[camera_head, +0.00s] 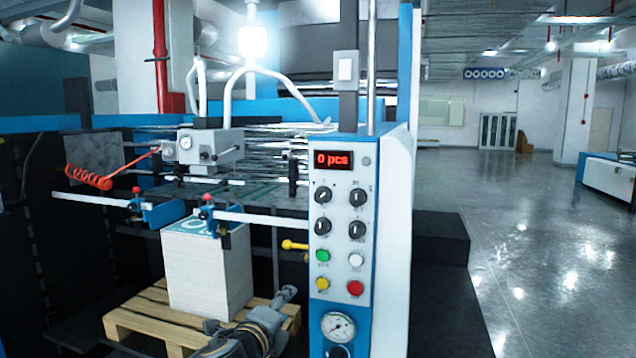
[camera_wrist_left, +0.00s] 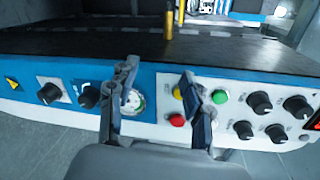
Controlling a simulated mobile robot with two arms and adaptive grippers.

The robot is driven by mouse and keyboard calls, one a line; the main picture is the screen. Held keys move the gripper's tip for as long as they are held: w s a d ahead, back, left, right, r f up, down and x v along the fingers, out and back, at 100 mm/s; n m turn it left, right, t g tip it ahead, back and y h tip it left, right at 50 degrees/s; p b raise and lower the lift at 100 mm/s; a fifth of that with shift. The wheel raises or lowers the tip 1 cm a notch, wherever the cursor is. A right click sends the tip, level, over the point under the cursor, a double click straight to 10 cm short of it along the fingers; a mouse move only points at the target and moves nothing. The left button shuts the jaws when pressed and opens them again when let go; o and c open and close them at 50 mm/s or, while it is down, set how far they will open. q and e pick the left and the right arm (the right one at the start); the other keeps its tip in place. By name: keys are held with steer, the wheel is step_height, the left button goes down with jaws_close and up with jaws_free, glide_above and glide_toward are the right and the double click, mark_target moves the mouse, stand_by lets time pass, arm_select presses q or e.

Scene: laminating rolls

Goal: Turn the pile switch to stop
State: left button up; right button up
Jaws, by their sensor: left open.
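The control panel (camera_head: 345,240) stands upright in the middle of the head view. Its labels are too small to read, so I cannot tell which knob is the pile switch. It has several black knobs (camera_head: 357,197), coloured buttons, a round gauge (camera_head: 338,327) and a knob (camera_head: 338,352) below the gauge, cut by the frame edge. My left gripper (camera_head: 285,296) is left of the gauge. In the left wrist view, my left gripper (camera_wrist_left: 158,82) is open and empty, with one finger overlapping the gauge (camera_wrist_left: 132,102). Two black knobs (camera_wrist_left: 88,95) (camera_wrist_left: 50,93) lie left of it. My right gripper is out of view.
A paper stack (camera_head: 205,270) on a wooden pallet (camera_head: 145,316) stands left of the panel, behind my left arm. A yellow-ended lever (camera_head: 292,245) sticks out beside the panel. Open shiny floor (camera_head: 530,260) lies to the right.

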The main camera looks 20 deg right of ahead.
arm_select(q)
steer(key=s+d+r+m+h+p, duration=0.15)
steer(key=s+r+m, duration=0.25)
steer(key=r, duration=0.4)
steer(key=s+d+r+m+p, duration=0.1)
steer(key=s+r+m+p, duration=0.15)
steer(key=r+m, duration=0.35)
steer(key=m+t+p, duration=0.2)
steer(key=m, duration=0.3)
glide_toward(320, 198)
steer(key=p+x, duration=0.4)
steer(key=x, duration=0.3)
steer(key=shift+w+d+r+p, duration=0.1)
steer(key=shift+w+p, duration=0.05)
steer(key=shift+p, duration=0.2)
steer(key=shift+w+d, duration=0.4)
steer(key=shift+w, duration=0.15)
jaws_close()
